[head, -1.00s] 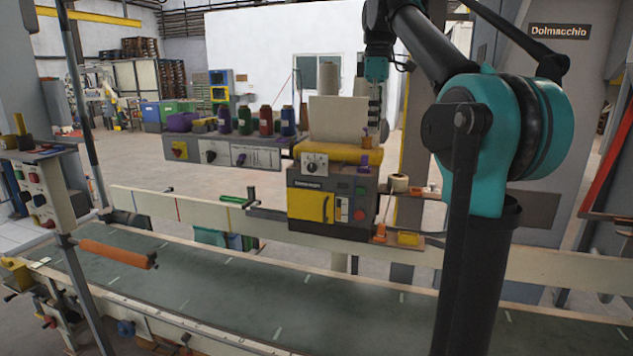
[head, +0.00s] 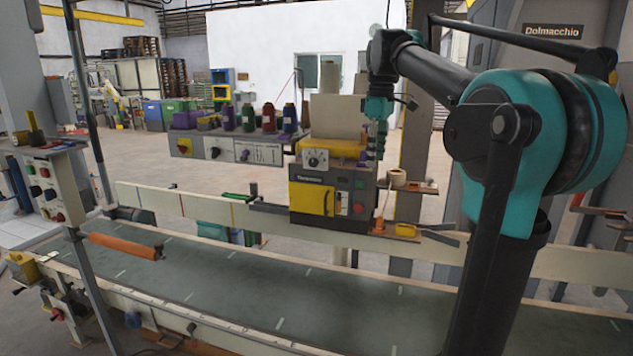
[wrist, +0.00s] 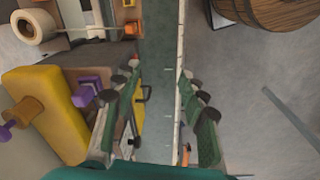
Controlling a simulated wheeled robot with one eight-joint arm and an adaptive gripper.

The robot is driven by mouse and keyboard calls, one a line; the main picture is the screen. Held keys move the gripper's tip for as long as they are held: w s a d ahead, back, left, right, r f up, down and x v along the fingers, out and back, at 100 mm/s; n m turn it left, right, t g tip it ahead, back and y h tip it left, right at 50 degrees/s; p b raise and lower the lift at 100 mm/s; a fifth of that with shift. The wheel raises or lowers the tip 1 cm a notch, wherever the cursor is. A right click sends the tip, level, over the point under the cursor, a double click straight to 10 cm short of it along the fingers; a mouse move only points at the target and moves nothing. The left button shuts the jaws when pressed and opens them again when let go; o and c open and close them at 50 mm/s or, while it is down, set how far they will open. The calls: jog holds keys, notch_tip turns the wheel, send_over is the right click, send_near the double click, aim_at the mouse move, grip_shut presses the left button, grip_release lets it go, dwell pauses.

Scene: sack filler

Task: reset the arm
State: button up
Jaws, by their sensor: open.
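My gripper (head: 373,152) hangs at the end of my teal and black arm, just right of the top of the grey and yellow sewing unit (head: 305,196) in the head view. In the wrist view my gripper (wrist: 157,80) looks down with its two green fingers spread apart. No object shows between them; the conveyor belt (wrist: 153,45) lies below. The sewing unit's yellow top (wrist: 45,115) is at the left of the wrist view. I cannot tell the exact gap between gripper and unit.
A thread spool (wrist: 32,27) and small shelf stand close to the gripper's left in the wrist view. A rail of coloured thread cones (head: 268,118) stands left of the unit. A wooden barrel (wrist: 270,12) is at right. The long belt (head: 240,290) is clear.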

jog(key=s+d+f+m+t, duration=0.1)
jog(key=s+f+m, duration=0.25)
jog(key=f, duration=0.85)
jog(key=s+d+f+m+t, duration=0.1)
jog(key=s+f+m, duration=0.3)
jog(key=f, duration=0.8)
jog(key=s+d+f+m+t, duration=0.1)
jog(key=s+f+m, duration=0.3)
jog(key=s+f, duration=1.1)
jog(key=shift+s+d+f, duration=0.15)
jog(key=shift+f, duration=0.45)
jog(key=shift+o, duration=0.4)
